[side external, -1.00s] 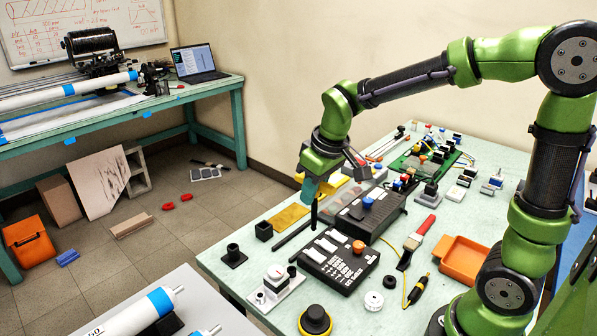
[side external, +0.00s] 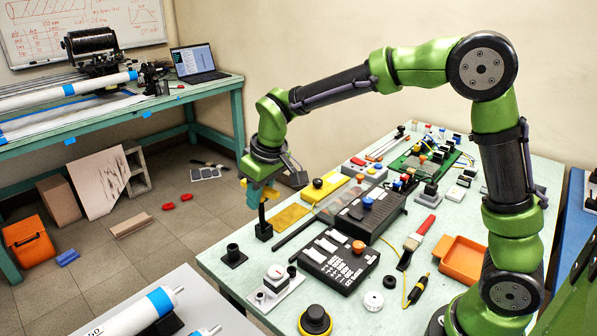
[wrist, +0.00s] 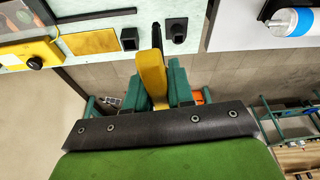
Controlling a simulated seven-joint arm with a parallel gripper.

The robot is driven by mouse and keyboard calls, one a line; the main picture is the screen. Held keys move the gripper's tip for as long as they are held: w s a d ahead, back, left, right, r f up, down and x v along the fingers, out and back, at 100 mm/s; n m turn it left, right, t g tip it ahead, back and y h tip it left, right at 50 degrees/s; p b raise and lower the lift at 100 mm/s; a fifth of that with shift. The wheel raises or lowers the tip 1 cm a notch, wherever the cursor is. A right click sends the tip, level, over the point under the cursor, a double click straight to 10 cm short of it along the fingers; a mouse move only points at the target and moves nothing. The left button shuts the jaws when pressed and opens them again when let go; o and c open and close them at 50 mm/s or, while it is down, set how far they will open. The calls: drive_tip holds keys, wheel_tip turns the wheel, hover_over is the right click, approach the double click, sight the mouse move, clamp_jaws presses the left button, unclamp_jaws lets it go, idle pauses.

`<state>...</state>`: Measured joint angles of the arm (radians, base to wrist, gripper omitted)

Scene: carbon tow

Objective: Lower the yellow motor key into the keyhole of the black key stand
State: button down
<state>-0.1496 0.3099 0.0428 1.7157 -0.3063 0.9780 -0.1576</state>
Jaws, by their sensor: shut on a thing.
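The yellow motor key (wrist: 152,75) is clamped between the teal fingers of my gripper (side external: 259,196). Its dark shaft (side external: 262,214) points down. The black key stand (side external: 234,256) appears to be the round post on a square base near the bench's left edge; it also shows in the wrist view (wrist: 177,29). A black square block (side external: 264,232) stands behind and right of it. In the side view the shaft's lower end overlaps this block; in the wrist view it shows between block and stand. The height of the tip above the bench is unclear.
A yellow plate (side external: 291,217) and a dark bar (side external: 295,234) lie right of the block. A white fixture (side external: 277,287) and a black keypad box (side external: 340,262) stand toward the front. The bench's left edge is close to the stand.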

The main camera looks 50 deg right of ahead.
drive_tip(key=w+a+r+m, duration=0.1)
drive_tip(key=w+a+r, duration=0.1)
drive_tip(key=w+a, duration=0.2)
drive_tip(key=shift+w+a, duration=0.15)
drive_tip(key=shift+w, duration=1.05)
drive_tip(key=shift+f, duration=2.8)
drive_tip(key=shift+f, duration=2.35)
drive_tip(key=c, duration=0.9)
unclamp_jaws()
drive_tip(key=v, duration=1.7)
drive_tip(key=shift+a, duration=0.3)
